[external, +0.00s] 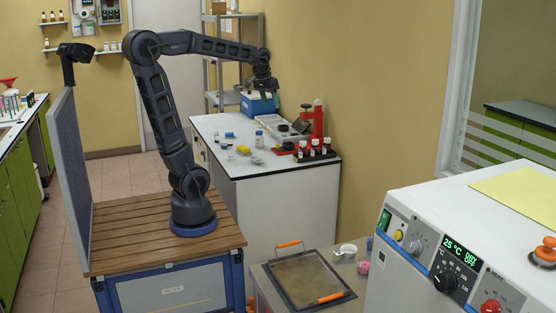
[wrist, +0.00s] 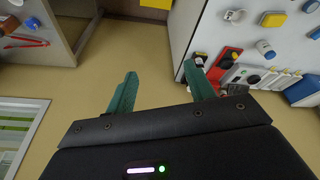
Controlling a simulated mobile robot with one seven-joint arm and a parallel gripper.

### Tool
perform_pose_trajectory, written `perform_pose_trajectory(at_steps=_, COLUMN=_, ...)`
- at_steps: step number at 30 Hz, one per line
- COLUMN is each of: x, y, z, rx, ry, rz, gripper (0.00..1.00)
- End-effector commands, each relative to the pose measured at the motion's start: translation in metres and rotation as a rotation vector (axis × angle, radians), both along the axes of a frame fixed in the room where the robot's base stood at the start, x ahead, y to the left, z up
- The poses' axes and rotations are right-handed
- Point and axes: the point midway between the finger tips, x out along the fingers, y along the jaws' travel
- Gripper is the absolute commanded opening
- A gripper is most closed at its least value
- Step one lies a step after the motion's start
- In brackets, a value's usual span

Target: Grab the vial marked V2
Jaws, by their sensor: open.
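Several dark vials with white caps stand in a dark rack (external: 314,155) at the right edge of the white bench in the external view. A blue-capped vial (external: 259,139) stands farther left on the bench. No V2 mark is readable, so I cannot tell which vial bears it. My gripper (external: 264,97) is raised over the far end of the bench, apart from these vials. In the wrist view my gripper (wrist: 160,70) has its two green fingers spread, with nothing between them.
A red stand (external: 318,122) and a blue box (external: 259,104) stand on the white bench (external: 285,180). Small yellow and blue items lie on its left side. A wall borders it on the right, and a grey shelf (external: 222,50) stands behind.

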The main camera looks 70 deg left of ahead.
Motion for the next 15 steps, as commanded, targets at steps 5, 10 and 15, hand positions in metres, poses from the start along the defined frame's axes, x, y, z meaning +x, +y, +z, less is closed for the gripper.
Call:
perform_pose_trajectory(at_steps=5, x=0.039, y=0.058, z=0.004, rx=-0.018, ry=0.026, rz=0.111, gripper=0.54)
perform_pose_trajectory(at_steps=10, x=0.068, y=0.119, z=0.001, rx=-0.035, ry=0.050, rz=0.213, gripper=0.54)
perform_pose_trajectory(at_steps=15, x=0.090, y=0.185, z=-0.008, rx=-0.053, ry=0.070, rz=0.314, gripper=0.54)
